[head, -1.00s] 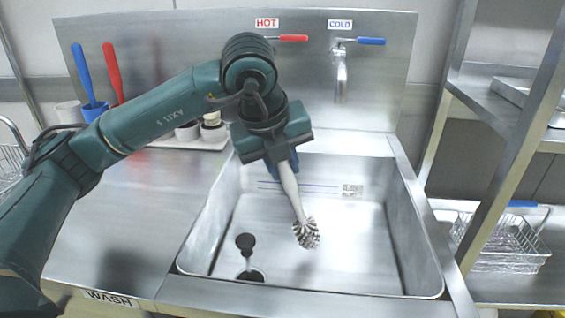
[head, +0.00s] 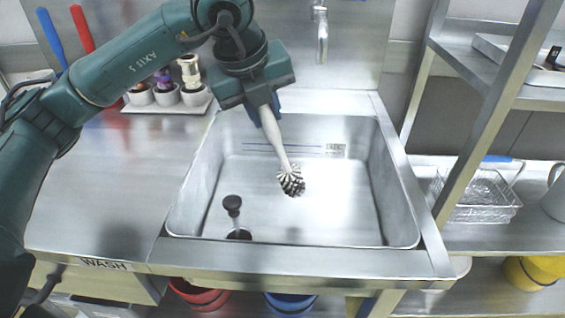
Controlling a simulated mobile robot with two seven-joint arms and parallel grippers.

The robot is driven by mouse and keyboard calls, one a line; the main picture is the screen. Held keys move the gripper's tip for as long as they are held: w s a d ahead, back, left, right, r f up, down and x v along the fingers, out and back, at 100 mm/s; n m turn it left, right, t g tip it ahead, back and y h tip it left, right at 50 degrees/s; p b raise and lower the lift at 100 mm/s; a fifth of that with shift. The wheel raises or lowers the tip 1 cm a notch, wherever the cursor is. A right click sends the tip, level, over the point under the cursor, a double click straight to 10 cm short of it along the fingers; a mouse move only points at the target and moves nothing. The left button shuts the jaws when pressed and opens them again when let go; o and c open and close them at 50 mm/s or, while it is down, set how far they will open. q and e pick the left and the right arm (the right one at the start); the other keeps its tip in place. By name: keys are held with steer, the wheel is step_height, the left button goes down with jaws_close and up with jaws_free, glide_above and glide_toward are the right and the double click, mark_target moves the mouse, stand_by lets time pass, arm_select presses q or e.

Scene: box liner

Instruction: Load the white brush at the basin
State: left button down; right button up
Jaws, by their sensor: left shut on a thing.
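The white brush (head: 274,138) has a white handle and a round head of dark and white bristles (head: 291,182). My left gripper (head: 268,112) is shut on the upper end of its handle. The brush hangs tilted, bristles down, over the steel basin (head: 330,228). I cannot tell whether the bristles touch the basin floor. The basin looks empty of water, with a dark plunger-like stopper (head: 232,206) by the drain at its front left. My right gripper is not in view.
A tray with several small pots (head: 167,95) stands on the left counter, near a blue and a red handle. A steel rack with a wire basket (head: 483,195) stands at the right. Red and blue buckets (head: 290,304) sit below. The left counter's front is clear.

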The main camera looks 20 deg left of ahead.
arm_select(q)
steer(key=shift+r+p, duration=1.25)
steer(key=shift+r, duration=1)
steer(key=shift+r+p, duration=1.05)
steer(key=shift+r, duration=0.6)
steer(key=shift+r+p, duration=0.85)
steer(key=shift+r, duration=0.5)
steer(key=shift+r+p, duration=0.45)
steer(key=shift+r, duration=0.65)
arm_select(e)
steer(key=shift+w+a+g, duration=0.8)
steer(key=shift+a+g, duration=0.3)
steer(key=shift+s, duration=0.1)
arm_select(q)
steer(key=shift+p, duration=0.3)
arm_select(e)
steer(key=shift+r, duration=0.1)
